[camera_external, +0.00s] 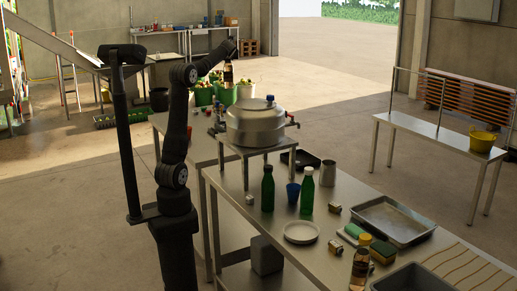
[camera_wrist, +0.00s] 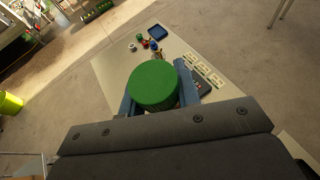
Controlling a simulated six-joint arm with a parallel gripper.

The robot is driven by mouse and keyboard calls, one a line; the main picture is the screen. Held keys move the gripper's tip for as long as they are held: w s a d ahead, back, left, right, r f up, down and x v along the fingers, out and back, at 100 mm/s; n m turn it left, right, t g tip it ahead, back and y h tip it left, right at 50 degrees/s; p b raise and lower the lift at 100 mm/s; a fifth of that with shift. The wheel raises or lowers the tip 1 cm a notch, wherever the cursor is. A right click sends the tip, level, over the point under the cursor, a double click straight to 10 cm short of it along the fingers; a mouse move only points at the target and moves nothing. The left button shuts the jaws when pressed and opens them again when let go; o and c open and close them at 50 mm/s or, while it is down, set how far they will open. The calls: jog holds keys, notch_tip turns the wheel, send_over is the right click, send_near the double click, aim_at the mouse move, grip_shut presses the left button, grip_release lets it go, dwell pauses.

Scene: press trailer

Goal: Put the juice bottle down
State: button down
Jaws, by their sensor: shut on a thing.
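My gripper (camera_external: 229,63) is raised over the far side of the workspace, shut on the juice bottle (camera_external: 228,75), which is dark with a pale label and hangs roughly upright in the air. In the wrist view its round green cap (camera_wrist: 153,84) fills the space between the two blue fingers of my gripper (camera_wrist: 158,95). The cap hides most of the bottle body there. The far steel table (camera_wrist: 112,72) lies below the bottle in the wrist view, with a clear gap.
Small jars (camera_wrist: 153,46), a blue tray (camera_wrist: 158,32) and a pale slotted rack (camera_wrist: 203,71) are on that table. A steel pot (camera_external: 255,124) on a stand, green bottles (camera_external: 267,190) and a plate (camera_external: 301,231) occupy the near table. Green buckets (camera_external: 203,96) stand behind.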

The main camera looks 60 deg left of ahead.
notch_tip(320, 180, down, 35)
jog(key=shift+r, duration=0.2)
dwell(0.7)
jog(key=shift+f, duration=0.2)
jog(key=c, duration=1.1)
grip_release()
jog(key=shift+o, duration=0.2)
jog(key=shift+r, duration=0.1)
